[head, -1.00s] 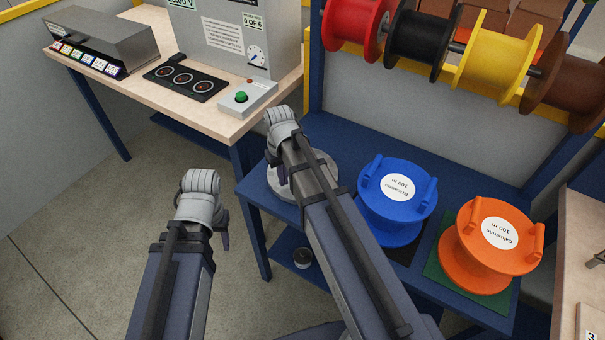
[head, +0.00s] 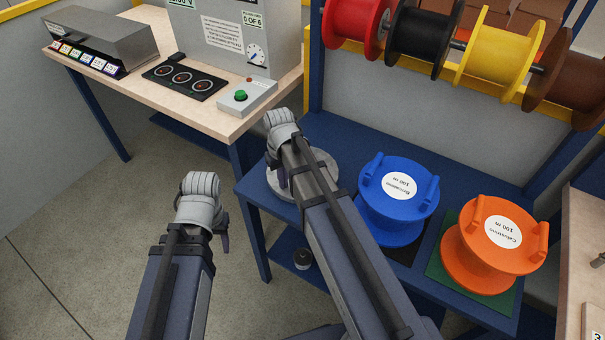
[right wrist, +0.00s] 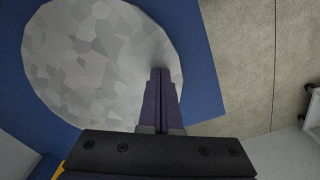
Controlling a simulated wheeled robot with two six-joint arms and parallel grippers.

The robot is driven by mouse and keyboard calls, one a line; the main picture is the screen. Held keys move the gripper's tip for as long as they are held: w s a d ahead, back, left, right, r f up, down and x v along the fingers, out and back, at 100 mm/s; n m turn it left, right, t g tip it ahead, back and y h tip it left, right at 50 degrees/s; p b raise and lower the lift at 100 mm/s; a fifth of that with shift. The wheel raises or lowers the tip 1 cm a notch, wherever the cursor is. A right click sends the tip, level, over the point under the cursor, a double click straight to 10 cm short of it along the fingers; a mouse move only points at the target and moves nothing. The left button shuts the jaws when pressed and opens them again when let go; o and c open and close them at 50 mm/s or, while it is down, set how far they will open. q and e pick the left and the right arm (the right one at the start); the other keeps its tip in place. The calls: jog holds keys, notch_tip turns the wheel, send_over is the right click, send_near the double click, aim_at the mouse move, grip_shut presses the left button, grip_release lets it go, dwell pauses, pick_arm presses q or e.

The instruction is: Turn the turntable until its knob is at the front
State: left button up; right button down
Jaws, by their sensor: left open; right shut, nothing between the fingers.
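The turntable (head: 322,160) is a pale grey round disc on the left end of the blue bench, largely covered by my right arm in the head view. In the right wrist view its mottled grey top (right wrist: 85,60) fills the upper left. My right gripper (right wrist: 160,75) is shut and empty, its fingertips over the disc near its edge; I cannot tell whether they touch it. In the head view the right gripper (head: 273,158) is mostly hidden by its own wrist. My left gripper (head: 225,236) is open, mostly hidden, over the floor left of the bench. No knob is visible.
A blue reel (head: 398,225) and an orange reel (head: 490,268) stand on the blue bench (head: 345,130) right of the turntable. Coloured spools (head: 495,55) hang above. A wooden table (head: 205,115) with equipment is behind left. Open floor (head: 90,220) lies left.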

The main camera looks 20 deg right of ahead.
jog(key=shift+s+d, duration=0.15)
jog(key=shift+s, duration=0.1)
jog(key=shift+s+d, duration=0.15)
jog(key=shift+s, duration=0.1)
dwell(0.3)
jog(key=shift+s+d, duration=0.35)
jog(key=shift+s, duration=0.1)
dwell(0.6)
jog(key=shift+s+d, duration=0.2)
jog(key=shift+s, duration=0.05)
dwell(0.6)
notch_tip(320, 180, up, 7)
jog(key=p, duration=0.7)
jog(key=shift+w, duration=0.1)
